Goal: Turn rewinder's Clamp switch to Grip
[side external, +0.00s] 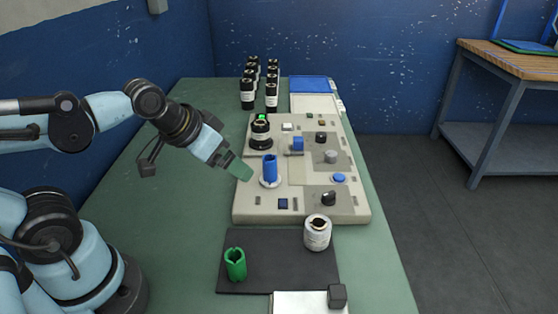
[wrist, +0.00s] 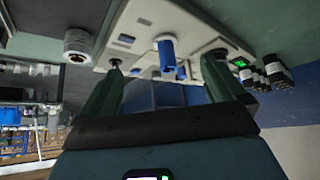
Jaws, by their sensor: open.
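The beige machine panel (side external: 244,208) lies on the green table, with several controls on its grey patches. A black knob (side external: 329,198) is at its near right and also shows in the wrist view (wrist: 115,62), just beyond the left fingertip. Another black knob (side external: 320,137) and a grey knob (side external: 330,156) sit farther back. No labels are legible, so I cannot tell which is the Clamp switch or its setting. My gripper (side external: 243,171) is open and empty, above the panel's left edge; its green fingers are spread in the wrist view (wrist: 162,68).
A blue spindle (side external: 270,170) stands close to the right of my gripper. A black roll (side external: 260,134) stands behind it. A blue button (side external: 339,178) is on the right. A white roll (side external: 317,233) and a green core (side external: 235,264) stand on a dark mat (side external: 275,276) in front.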

